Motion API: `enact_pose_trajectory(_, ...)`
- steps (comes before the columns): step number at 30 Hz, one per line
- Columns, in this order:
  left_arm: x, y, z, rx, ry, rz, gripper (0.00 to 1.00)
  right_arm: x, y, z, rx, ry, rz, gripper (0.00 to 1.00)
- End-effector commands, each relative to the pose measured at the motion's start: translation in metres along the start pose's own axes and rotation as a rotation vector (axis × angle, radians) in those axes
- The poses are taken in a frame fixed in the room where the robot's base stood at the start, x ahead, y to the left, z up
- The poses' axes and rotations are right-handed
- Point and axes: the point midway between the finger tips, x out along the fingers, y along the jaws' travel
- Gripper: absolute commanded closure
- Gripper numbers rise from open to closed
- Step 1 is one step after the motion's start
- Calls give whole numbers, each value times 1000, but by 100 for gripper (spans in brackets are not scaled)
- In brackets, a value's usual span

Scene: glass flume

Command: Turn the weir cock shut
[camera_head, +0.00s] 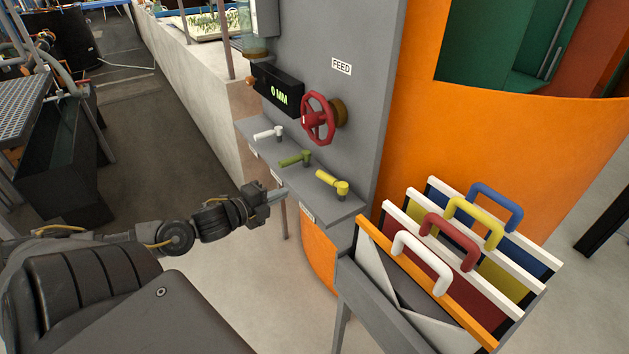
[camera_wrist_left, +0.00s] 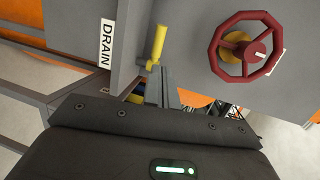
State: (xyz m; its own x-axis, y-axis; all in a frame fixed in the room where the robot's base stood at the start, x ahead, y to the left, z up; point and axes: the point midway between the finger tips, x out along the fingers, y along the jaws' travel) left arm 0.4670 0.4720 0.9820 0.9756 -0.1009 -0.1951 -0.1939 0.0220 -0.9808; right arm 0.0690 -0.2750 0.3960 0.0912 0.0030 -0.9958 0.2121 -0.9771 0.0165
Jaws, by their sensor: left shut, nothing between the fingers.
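Three small cocks stand in a row on a grey shelf (camera_head: 315,187) on the panel: one with a white lever (camera_head: 267,133), one green (camera_head: 294,159), one yellow (camera_head: 332,181). The small labels on the shelf's front edge are too small to read in the head view, so I cannot tell which cock is the weir one. The yellow lever also shows in the left wrist view (camera_wrist_left: 157,45), near a DRAIN label (camera_wrist_left: 106,45). My right gripper is out of view.
A red handwheel (camera_head: 318,118) under a FEED label sits above the shelf. A black display (camera_head: 277,86) reads 0 MM. At the right, a grey rack (camera_head: 372,291) holds several panels with coloured handles. An orange curved wall (camera_head: 500,140) stands behind it.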

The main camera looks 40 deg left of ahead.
Motion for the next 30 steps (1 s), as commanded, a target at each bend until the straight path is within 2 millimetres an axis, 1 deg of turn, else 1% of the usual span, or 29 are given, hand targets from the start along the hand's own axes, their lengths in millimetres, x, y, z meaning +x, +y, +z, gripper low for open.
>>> enact_pose_trajectory(5, 18, -2, 1, -1, -3, -5, 100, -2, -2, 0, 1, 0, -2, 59)
enact_pose_trajectory(8, 32, -2, 1, -3, -4, -4, 100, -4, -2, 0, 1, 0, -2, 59)
enact_pose_trajectory(18, 87, -4, 2, -4, -4, -4, 100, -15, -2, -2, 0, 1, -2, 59)
enact_pose_trajectory(24, 116, -3, 1, -4, -2, -2, 100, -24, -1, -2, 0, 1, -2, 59)
enact_pose_trajectory(27, 126, -2, 1, -5, -3, -2, 100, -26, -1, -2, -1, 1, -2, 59)
enact_pose_trajectory(30, 133, -2, 1, -4, -3, -1, 100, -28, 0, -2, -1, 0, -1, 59)
